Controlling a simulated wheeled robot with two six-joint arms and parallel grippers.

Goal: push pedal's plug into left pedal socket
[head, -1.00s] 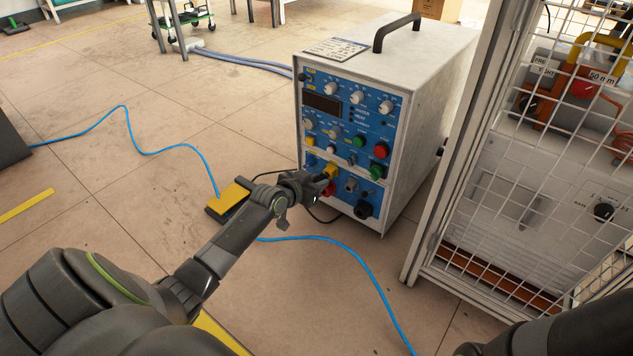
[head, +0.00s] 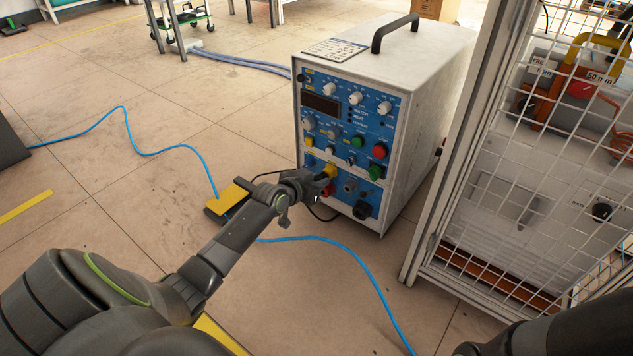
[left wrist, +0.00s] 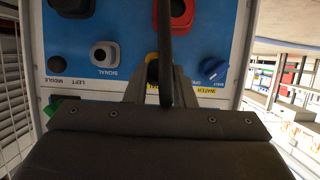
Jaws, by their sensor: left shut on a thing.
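My left gripper (head: 322,184) is at the lower front of the heater's blue panel (head: 345,135), beside a yellow fitting (head: 331,170). In the left wrist view its fingers (left wrist: 153,88) point at the panel and are shut on the pedal's plug. The plug is mostly hidden; its black cable (left wrist: 165,55) passes across the fingers. A yellow part (left wrist: 152,68) shows between the fingertips. I cannot tell whether the plug is seated in a socket. The yellow foot pedal (head: 235,196) lies on the floor left of the heater. My right gripper is out of view.
Near the fingers are a grey socket (left wrist: 104,54), a red fitting (left wrist: 175,14) and a blue knob (left wrist: 213,70). A blue hose (head: 330,240) runs over the floor. A mesh cage (head: 530,180) stands right of the heater. Floor to the left is mostly clear.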

